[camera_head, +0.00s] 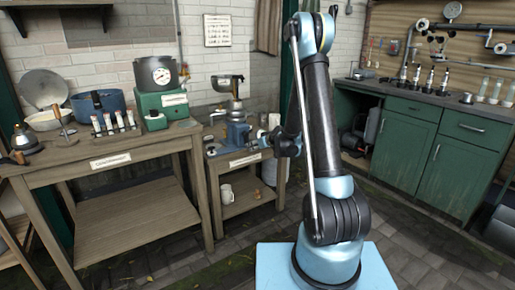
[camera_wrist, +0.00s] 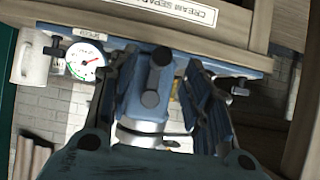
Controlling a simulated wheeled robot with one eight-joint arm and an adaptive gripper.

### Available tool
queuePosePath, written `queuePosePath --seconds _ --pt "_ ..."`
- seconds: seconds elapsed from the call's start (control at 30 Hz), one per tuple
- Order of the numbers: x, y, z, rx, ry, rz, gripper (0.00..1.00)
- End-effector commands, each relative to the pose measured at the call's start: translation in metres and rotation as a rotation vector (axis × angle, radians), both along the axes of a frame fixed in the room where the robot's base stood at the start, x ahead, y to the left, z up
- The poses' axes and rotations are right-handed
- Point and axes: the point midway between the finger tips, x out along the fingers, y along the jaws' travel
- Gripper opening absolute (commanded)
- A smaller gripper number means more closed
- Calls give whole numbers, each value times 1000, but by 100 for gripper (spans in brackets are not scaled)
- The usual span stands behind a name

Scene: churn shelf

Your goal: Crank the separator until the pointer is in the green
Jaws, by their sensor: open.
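The blue cream separator (camera_head: 238,132) with a metal bowl on top stands on the small wooden bench in the head view. My gripper (camera_head: 284,145) is at its right side. In the wrist view my gripper (camera_wrist: 161,78) is open, with one finger on each side of the separator's dark blue crank (camera_wrist: 158,70). I cannot tell whether the fingers touch it. The white round speed dial (camera_wrist: 85,62) is left of the crank.
A wooden table (camera_head: 115,160) at left holds a green device with a gauge (camera_head: 162,85), a blue pot (camera_head: 98,103) and several tubes. A white mug (camera_head: 227,194) sits on the bench's lower shelf. A green cabinet (camera_head: 403,140) stands at right. Paved floor between is clear.

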Motion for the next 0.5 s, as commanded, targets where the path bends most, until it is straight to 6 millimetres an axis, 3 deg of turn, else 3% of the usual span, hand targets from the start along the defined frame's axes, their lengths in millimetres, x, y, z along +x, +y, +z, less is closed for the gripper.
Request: queuePosePath --seconds 0.5 --pt "21 15 -15 -1 0 1 45"
